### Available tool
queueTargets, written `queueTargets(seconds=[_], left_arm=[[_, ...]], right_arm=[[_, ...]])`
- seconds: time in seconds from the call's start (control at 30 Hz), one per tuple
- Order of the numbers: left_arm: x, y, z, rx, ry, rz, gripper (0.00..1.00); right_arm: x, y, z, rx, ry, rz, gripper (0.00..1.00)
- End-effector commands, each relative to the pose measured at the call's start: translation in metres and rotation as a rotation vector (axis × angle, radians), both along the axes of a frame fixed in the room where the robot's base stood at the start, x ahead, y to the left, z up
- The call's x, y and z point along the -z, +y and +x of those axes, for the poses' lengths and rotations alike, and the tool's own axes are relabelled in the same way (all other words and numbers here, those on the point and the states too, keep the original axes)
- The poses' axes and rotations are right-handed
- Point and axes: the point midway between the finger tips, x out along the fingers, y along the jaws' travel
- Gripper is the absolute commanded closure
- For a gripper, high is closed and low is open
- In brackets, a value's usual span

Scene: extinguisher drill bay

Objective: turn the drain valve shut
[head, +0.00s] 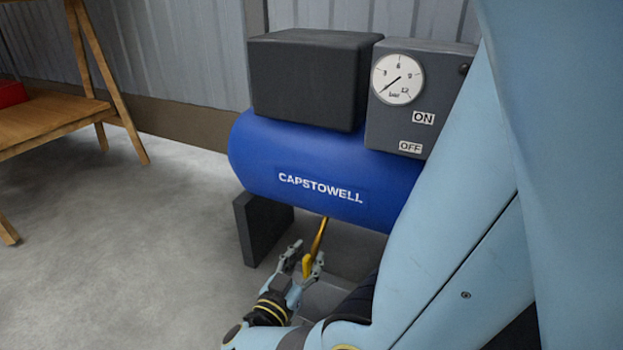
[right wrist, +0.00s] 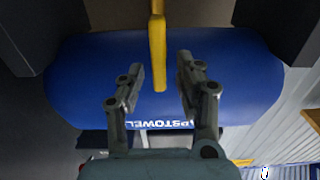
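The drain valve's yellow lever (head: 319,240) hangs below the blue tank (head: 300,165) marked CAPSTOWELL, slanting down toward my right gripper (head: 303,261). In the right wrist view the lever (right wrist: 158,50) comes down from the top, and its end lies between the two fingers of my right gripper (right wrist: 160,80). The fingers are open, with a gap on each side of the lever. The lever's upper joint with the tank is hidden in the head view. My left gripper is not in view.
A black box (head: 305,80) and a grey switch box (head: 420,105) with a pressure gauge (head: 398,79) and ON and OFF labels sit on the tank. A dark foot (head: 262,225) stands left of my gripper. A wooden bench (head: 45,120) is far left; the floor between is clear.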

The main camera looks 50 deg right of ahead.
Motion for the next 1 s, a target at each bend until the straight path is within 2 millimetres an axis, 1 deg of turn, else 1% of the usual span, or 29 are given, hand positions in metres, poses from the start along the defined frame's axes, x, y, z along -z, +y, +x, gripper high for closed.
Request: queueTargets(seconds=[0.17, 0.2, 0.4, 0.47, 0.8, 1.0], left_arm=[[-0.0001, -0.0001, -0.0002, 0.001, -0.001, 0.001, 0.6], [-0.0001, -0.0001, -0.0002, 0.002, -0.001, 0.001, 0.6], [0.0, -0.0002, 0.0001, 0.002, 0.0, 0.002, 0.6], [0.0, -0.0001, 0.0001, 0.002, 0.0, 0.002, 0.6], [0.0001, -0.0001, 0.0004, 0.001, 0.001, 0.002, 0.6], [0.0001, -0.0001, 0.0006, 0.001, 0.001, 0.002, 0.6]], right_arm=[[0.0, -0.0002, 0.0002, 0.0, 0.0, 0.0, 0.65], [0.0, -0.0002, 0.0002, 0.0, 0.0, 0.0, 0.67], [0.0, -0.0002, 0.0001, 0.0, 0.0, 0.0, 0.93], [0.0, -0.0002, 0.0001, 0.0, 0.0, 0.0, 1.0], [0.0001, -0.0002, -0.0003, 0.0, -0.005, 0.001, 1.0], [0.0002, -0.0005, -0.0018, 0.0, -0.057, 0.016, 1.0]])
